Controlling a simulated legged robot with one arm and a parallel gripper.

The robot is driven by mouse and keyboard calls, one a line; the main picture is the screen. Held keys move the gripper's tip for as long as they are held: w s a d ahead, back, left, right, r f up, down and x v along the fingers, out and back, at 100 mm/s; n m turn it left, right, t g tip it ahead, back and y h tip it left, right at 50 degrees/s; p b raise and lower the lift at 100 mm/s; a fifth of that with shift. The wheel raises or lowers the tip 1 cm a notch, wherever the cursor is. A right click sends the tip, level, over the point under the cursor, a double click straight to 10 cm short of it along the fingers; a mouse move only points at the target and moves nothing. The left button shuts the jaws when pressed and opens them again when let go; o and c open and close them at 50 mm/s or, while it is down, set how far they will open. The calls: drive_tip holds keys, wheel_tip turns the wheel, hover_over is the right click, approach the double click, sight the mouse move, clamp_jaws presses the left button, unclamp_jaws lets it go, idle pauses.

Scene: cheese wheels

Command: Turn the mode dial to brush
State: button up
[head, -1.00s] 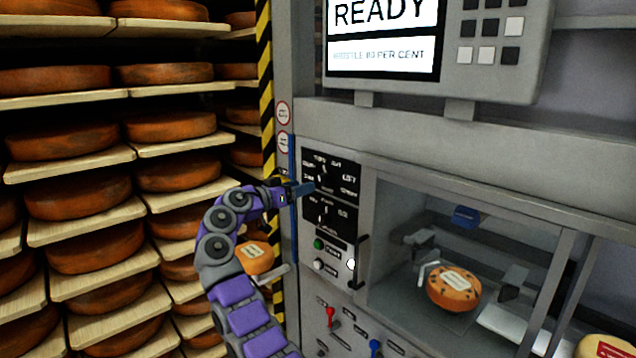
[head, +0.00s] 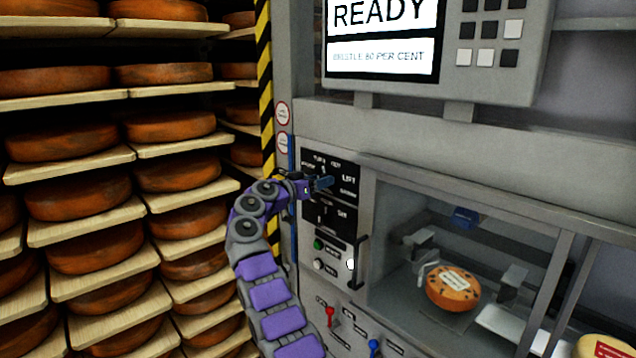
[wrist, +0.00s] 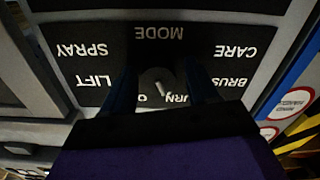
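The mode dial (wrist: 152,78) is a round grey knob with a pale pointer mark, on a black panel (head: 345,170). The wrist view shows the panel upside down. The pointer mark faces the bottom of that view, near the partly hidden TURN label. The brush label (wrist: 232,82) is at the right there, its end cut off by my gripper. My gripper (wrist: 160,90) has its two dark blue fingers apart, one on each side of the dial; no contact is clear. In the head view my gripper (head: 322,183) is at the panel and hides the dial.
A second black dial panel (head: 330,213) sits just below, with a green button (head: 318,244) and a black handle (head: 359,262) under or beside it. A screen (head: 382,40) reads READY. Cheese shelves (head: 60,185) fill the left. A cheese wheel (head: 453,288) sits inside the machine.

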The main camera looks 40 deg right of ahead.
drive_tip(key=c, duration=0.9)
drive_tip(key=shift+n, duration=0.3)
drive_tip(key=shift+a+n+p, duration=0.1)
drive_tip(key=shift+n+p, duration=0.7)
drive_tip(key=shift+n, duration=3.2)
drive_tip(key=shift+w+f, duration=0.1)
drive_tip(key=shift+f, duration=0.05)
